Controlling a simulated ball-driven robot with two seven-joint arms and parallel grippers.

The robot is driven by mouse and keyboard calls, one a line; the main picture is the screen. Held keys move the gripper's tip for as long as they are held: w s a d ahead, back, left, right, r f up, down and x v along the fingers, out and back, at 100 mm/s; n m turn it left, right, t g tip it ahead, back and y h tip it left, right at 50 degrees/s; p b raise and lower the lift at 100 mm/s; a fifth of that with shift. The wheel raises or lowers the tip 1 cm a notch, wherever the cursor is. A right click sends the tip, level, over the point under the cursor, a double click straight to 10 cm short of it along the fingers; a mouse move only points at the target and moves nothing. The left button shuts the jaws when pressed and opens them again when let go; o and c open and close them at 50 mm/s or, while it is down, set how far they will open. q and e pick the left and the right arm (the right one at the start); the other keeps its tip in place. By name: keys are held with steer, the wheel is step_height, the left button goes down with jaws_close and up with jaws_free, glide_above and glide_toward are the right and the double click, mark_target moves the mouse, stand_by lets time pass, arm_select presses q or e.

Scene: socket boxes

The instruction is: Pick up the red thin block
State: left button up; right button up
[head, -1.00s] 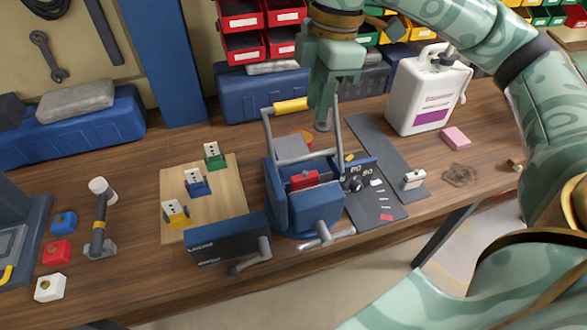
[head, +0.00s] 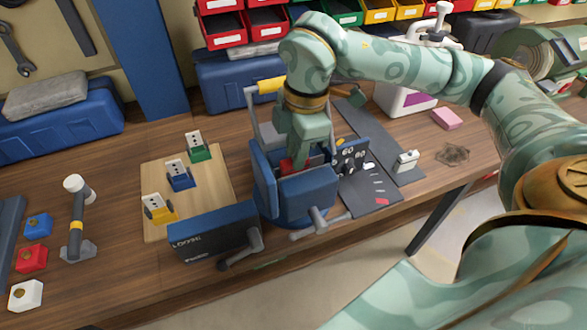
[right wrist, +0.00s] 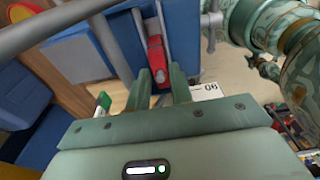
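A red block (head: 287,165) sits between the jaws of the blue vise-like machine (head: 308,194). In the right wrist view the red block (right wrist: 156,62) is narrow and long and lies between blue and grey walls. My right gripper (head: 299,160) reaches down from above into the machine and partly hides the block. In the right wrist view my right gripper (right wrist: 161,77) is open, its two fingers apart, with the near end of the block at the gap between them. I cannot tell whether the fingers touch it. My left gripper is not in view.
A wooden board (head: 215,180) with several coloured socket blocks lies left of the machine. A dark blue box (head: 210,237) stands in front. A dark plate (head: 368,192) and a pink block (head: 447,118) lie to the right. Metal handles (head: 318,222) stick out near the table edge.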

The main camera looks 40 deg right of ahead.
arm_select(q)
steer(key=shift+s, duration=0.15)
arm_select(e)
steer(key=shift+f, duration=0.15)
jaws_close()
